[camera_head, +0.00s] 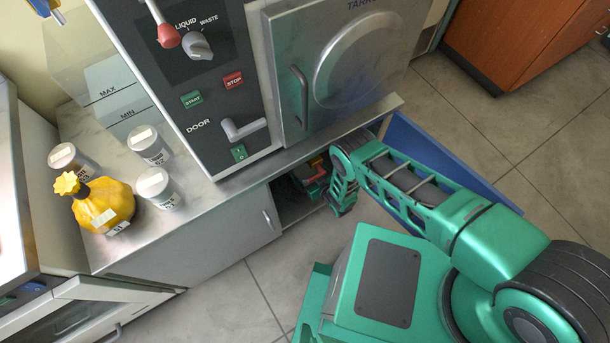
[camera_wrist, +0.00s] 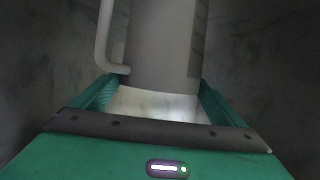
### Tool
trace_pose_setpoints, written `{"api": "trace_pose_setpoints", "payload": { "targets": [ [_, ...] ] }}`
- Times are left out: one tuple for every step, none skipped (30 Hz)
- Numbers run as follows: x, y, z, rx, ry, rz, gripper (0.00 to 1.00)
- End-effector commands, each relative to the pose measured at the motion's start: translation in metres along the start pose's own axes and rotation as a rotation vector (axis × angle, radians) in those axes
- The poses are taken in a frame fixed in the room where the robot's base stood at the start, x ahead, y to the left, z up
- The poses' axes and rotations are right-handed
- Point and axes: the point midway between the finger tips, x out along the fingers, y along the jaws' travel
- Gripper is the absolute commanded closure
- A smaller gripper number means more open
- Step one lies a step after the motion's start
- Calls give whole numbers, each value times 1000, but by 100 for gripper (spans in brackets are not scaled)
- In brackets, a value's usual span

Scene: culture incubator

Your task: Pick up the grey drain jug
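The grey drain jug (camera_wrist: 163,45) stands straight ahead in the wrist view, with its handle (camera_wrist: 103,35) on the left side. Its top is cut off by the picture edge. My gripper (camera_wrist: 158,88) is open, with one green finger on each side of the jug's lower part. Contact between fingers and jug cannot be made out. In the head view my arm reaches down to the open cabinet under the incubator, and the jug cannot be made out there.
The blue cabinet door (camera_head: 440,160) stands open beside my arm. Dark cabinet walls surround the gripper closely. On the worktop (camera_head: 190,215) stand a yellow bottle (camera_head: 102,205) and several labelled white-lidded jars (camera_head: 158,187). The incubator door (camera_head: 335,70) is shut.

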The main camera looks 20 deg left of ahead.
Motion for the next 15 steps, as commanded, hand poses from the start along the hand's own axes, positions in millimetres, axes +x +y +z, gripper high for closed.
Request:
{"api": "trace_pose_setpoints", "payload": {
  "targets": [
    [0, 0, 0, 0, 0, 0, 26],
    [0, 0, 0, 0, 0, 0, 33],
    [0, 1, 0, 0, 0, 1, 43],
    [0, 1, 0, 0, 0, 1, 50],
    [0, 1, 0, 0, 0, 1, 57],
    [0, 1, 0, 0, 0, 1, 67],
    [1, 1, -2, 0, 4, 1, 70],
    [1, 1, -2, 0, 4, 1, 70],
    [1, 1, -2, 0, 4, 1, 70],
    [1, 1, -2, 0, 4, 1, 70],
    [0, 1, -2, 0, 4, 1, 70],
    [0, 1, -2, 0, 4, 1, 70],
    [0, 1, -2, 0, 4, 2, 70],
    [0, 1, -2, 0, 4, 2, 70],
    [0, 1, -3, 0, 4, 2, 70]
  ]
}}
